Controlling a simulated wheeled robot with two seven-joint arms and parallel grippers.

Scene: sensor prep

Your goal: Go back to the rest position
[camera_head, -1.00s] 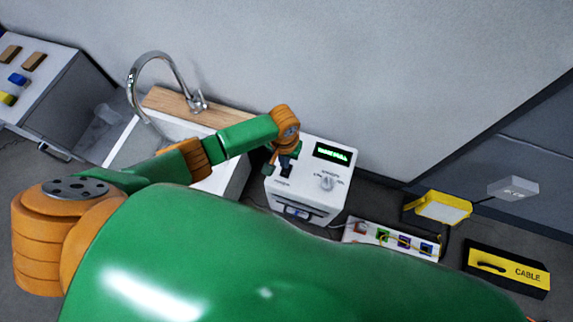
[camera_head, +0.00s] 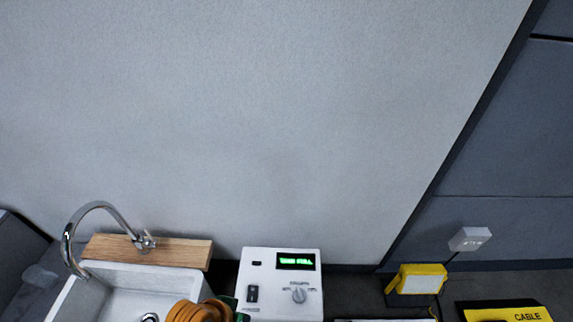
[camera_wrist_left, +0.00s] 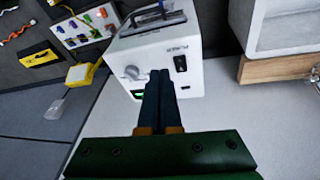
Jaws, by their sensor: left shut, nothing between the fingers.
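My left gripper (camera_wrist_left: 160,76) is shut and empty in the left wrist view. Its two dark fingers lie together in front of the white box machine (camera_wrist_left: 150,55), overlapping its panel between the knob and the black switch. I cannot tell whether the fingertips touch the panel. In the head view only an orange and green part of my left arm shows at the bottom edge, beside the machine (camera_head: 280,270); its fingers are hidden. The machine's display (camera_head: 296,261) is lit green. My right gripper is in neither view.
A white sink (camera_head: 85,288) with a curved chrome tap (camera_head: 95,207) and wooden board (camera_head: 185,252) stands left of the machine. A yellow lamp (camera_head: 418,279) and a yellow and black cable box (camera_head: 507,313) are on the right. A bare wall fills the upper view.

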